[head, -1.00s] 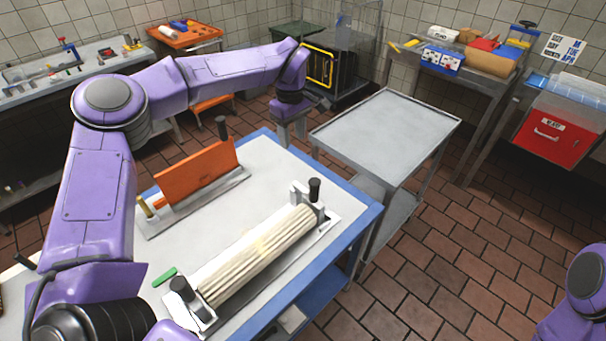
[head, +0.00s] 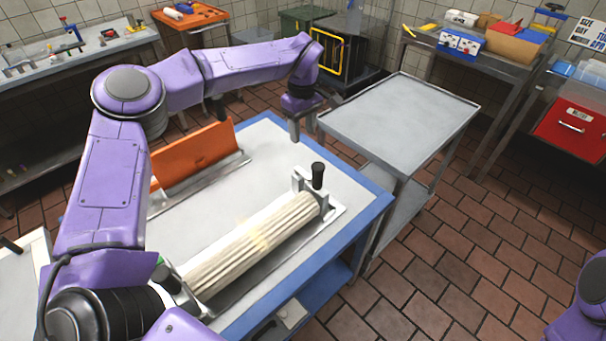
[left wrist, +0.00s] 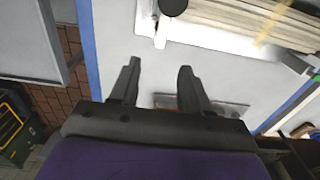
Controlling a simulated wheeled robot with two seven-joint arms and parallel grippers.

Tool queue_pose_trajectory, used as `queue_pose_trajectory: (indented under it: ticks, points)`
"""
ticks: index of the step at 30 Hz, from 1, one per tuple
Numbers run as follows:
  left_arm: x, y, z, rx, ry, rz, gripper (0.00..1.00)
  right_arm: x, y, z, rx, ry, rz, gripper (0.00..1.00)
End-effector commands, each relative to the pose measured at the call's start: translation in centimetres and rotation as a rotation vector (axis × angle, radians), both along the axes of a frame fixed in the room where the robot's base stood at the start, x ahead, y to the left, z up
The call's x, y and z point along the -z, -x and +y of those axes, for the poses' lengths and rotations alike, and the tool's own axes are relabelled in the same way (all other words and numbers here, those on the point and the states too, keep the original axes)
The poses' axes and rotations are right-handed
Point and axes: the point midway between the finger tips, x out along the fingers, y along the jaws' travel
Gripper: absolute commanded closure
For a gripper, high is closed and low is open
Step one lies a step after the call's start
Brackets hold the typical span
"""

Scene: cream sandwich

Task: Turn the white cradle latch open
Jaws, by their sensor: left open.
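A ribbed cream roller (head: 250,240) lies in a cradle on the blue-edged table. At its far end is a white latch piece (head: 298,182) with an upright black knob (head: 318,177). In the left wrist view the white latch piece (left wrist: 146,18) and the black knob (left wrist: 173,6) show at the top edge. The roller's near end is partly hidden by my left arm. My left gripper (head: 308,128) is open and empty above the table's far corner, apart from the latch. Its two fingers (left wrist: 157,72) show in the left wrist view. My right gripper is out of view.
An orange panel (head: 190,155) stands in a metal holder left of the roller. A grey cart (head: 400,110) stands close to the table's right side. A side bench (head: 480,60) with boxes and a red drawer (head: 565,130) are farther right. The tabletop between panel and roller is clear.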

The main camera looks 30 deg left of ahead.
Motion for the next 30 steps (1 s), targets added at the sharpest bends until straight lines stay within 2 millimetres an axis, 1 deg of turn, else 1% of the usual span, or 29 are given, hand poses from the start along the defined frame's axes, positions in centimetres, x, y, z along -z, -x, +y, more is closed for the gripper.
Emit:
queue_pose_trajectory:
  ticks: [1,4,6,8,11,18,21,25,30]
  points:
    - [1.9,0.0,0.0,0.000,0.000,0.000,0.53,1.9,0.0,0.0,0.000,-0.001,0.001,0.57]
    - [3.1,0.0,0.0,0.000,0.000,-0.001,0.53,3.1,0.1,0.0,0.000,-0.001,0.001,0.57]
    - [3.4,0.0,0.0,0.000,0.000,-0.001,0.53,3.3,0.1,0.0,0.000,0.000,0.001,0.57]
    - [3.7,0.0,0.0,0.001,0.000,0.000,0.53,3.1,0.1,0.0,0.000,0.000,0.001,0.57]
    - [5.0,0.1,0.0,0.001,0.000,0.003,0.53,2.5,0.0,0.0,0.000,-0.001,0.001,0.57]
    - [10.3,0.1,0.0,0.001,0.000,0.003,0.53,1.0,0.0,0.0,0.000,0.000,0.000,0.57]
    - [12.0,0.1,0.0,0.000,0.000,0.001,0.53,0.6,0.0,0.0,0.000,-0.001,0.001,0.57]
    - [13.3,0.1,0.0,0.001,0.000,0.000,0.53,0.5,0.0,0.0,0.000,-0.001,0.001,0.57]
    - [13.6,0.1,0.0,0.000,0.000,-0.002,0.53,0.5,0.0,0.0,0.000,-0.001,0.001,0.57]
